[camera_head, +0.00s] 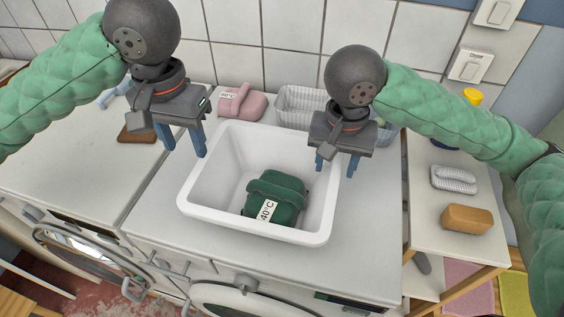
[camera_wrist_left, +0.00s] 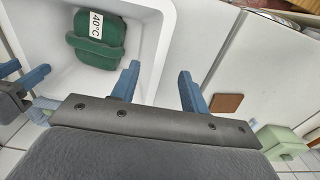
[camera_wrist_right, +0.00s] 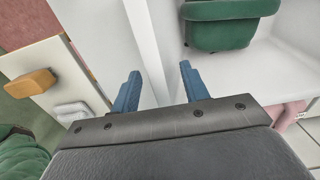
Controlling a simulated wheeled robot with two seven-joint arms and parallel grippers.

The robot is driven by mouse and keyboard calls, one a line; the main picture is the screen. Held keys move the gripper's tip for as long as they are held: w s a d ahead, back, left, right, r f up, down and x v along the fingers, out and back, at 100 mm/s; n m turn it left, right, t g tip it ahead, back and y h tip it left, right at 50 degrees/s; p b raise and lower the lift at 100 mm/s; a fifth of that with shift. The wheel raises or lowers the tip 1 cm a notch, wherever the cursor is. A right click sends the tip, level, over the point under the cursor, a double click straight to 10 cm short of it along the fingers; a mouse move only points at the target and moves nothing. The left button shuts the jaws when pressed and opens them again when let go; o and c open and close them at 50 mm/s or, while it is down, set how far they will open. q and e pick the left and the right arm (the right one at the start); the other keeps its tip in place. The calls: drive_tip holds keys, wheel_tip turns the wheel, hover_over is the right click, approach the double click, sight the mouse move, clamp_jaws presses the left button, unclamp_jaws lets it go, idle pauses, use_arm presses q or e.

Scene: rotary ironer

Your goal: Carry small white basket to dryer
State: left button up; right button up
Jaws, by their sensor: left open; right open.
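The small white basket (camera_head: 190,197) stands on top of a white machine with a folded dark green cloth (camera_head: 276,197) inside, tagged 40°C. My left gripper (camera_head: 185,146) is open above the basket's left rim; in the left wrist view its fingers (camera_wrist_left: 157,88) hang near the basket wall (camera_wrist_left: 157,50). My right gripper (camera_head: 336,168) is open above the right rim; in the right wrist view the rim (camera_wrist_right: 150,50) runs between its fingers (camera_wrist_right: 157,88). I cannot tell whether the fingers touch the basket. The dryer is not clearly identifiable.
A pink tagged bundle (camera_head: 241,102) and a pale wire-like basket (camera_head: 296,104) stand behind, near the tiled wall. A side shelf at right holds a brown block (camera_head: 467,219) and a grey-white item (camera_head: 453,179). The left machine top (camera_head: 70,170) is mostly clear.

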drive_tip(key=shift+r, duration=0.1)
use_arm(q)
drive_tip(key=shift+r, duration=1.85)
use_arm(e)
wheel_tip(320, 180, up, 12)
